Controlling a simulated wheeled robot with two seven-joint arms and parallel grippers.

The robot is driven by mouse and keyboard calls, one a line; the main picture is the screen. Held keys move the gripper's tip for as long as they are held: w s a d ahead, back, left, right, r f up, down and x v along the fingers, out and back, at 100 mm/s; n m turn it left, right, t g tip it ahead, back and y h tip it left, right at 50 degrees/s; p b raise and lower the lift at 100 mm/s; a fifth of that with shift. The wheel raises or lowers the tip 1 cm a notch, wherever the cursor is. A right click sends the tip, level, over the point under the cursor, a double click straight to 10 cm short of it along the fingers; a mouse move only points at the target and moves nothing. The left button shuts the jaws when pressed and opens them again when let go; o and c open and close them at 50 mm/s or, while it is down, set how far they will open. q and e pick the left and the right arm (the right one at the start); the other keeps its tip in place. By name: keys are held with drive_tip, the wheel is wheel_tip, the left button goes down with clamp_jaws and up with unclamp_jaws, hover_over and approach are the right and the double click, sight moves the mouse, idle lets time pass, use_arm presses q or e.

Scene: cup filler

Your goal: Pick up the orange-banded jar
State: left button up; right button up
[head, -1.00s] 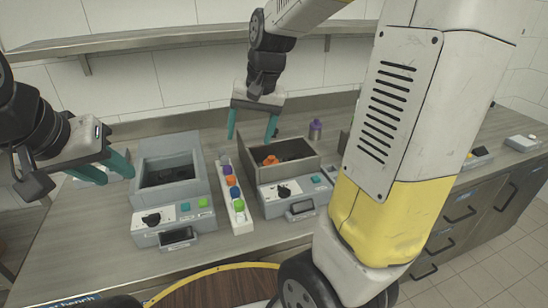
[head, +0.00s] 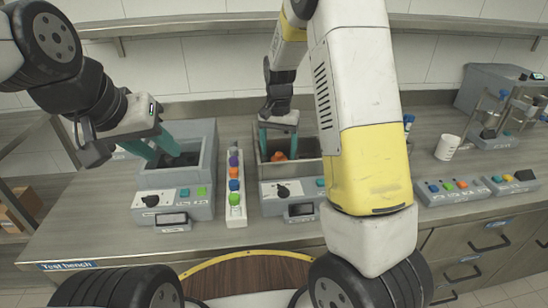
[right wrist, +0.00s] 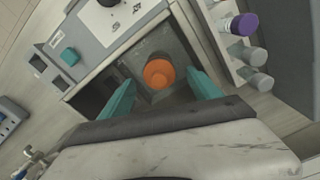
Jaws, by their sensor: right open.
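A jar with an orange top (head: 279,155) stands inside the right-hand open box (head: 308,148) in the head view. From above in the right wrist view, its round orange top (right wrist: 158,74) shows, and its sides are mostly hidden. My right gripper (head: 278,143) is open and points down over this box. In the right wrist view its teal fingers (right wrist: 165,92) are apart, on either side of the orange top and not closed on it. My left gripper (head: 156,146) is open and empty, above the left-hand box (head: 205,160).
A narrow white rack (head: 236,208) with several coloured caps stands between the two boxes. A white cup (head: 447,147) and control panels (head: 452,191) are to the right. The front strip of bench (head: 110,232) is clear.

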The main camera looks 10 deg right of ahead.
drive_tip(key=f, duration=0.5)
drive_tip(key=shift+w+d+f, duration=0.2)
drive_tip(key=shift+w+f, duration=0.05)
drive_tip(key=shift+r, duration=0.1)
clamp_jaws()
